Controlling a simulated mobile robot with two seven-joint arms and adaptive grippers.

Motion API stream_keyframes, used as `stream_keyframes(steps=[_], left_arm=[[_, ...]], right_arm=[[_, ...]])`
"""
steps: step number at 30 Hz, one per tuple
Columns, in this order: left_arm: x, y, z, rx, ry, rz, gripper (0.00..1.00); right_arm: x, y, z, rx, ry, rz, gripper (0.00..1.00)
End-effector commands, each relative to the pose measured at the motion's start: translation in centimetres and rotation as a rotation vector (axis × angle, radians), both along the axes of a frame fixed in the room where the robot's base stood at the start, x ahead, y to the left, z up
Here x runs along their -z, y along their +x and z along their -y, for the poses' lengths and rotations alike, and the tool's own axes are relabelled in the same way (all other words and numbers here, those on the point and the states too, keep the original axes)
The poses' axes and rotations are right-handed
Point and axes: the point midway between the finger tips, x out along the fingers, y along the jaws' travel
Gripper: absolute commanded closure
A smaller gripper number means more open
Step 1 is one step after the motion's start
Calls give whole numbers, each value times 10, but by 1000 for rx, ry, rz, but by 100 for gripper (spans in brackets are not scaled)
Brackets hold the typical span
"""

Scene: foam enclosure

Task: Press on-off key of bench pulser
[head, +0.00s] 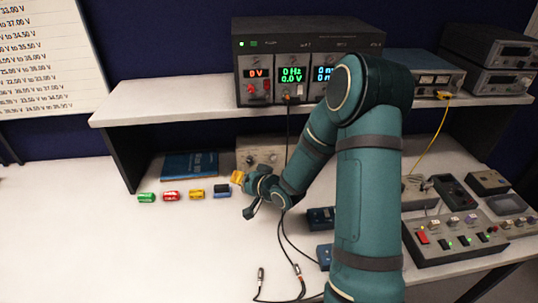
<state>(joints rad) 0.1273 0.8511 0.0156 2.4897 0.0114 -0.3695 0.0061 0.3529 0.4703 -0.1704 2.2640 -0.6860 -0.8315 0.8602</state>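No device carries a readable name, so I cannot tell for sure which is the bench pulser. A dark instrument (310,40) on the shelf has lit displays reading 0 V, 0 Hz and 0.0 V, and blue figures partly hidden by my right arm. A beige-fronted box with knobs (260,153) stands under the shelf, partly behind my arm. My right gripper (243,194) is in front of and below that box, fingers spread, with a yellow patch at the upper finger. It looks empty. No on-off key can be made out. My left gripper is out of view.
Small coloured cylinders, including a green one (147,197), lie left of my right gripper. A blue book (190,165) lies behind them. Cables with a plug (261,274) cross the bench front. A switch panel (455,238) stands at right. The bench's left side is clear.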

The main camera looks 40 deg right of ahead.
Motion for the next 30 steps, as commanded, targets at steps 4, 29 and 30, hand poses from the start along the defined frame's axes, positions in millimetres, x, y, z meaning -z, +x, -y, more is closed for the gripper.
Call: stream_keyframes(steps=[4,29,30], left_arm=[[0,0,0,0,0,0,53],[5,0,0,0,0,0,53],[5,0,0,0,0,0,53]], right_arm=[[0,0,0,0,0,0,100],[3,7,4,0,0,0,100],[3,7,4,0,0,0,100]])
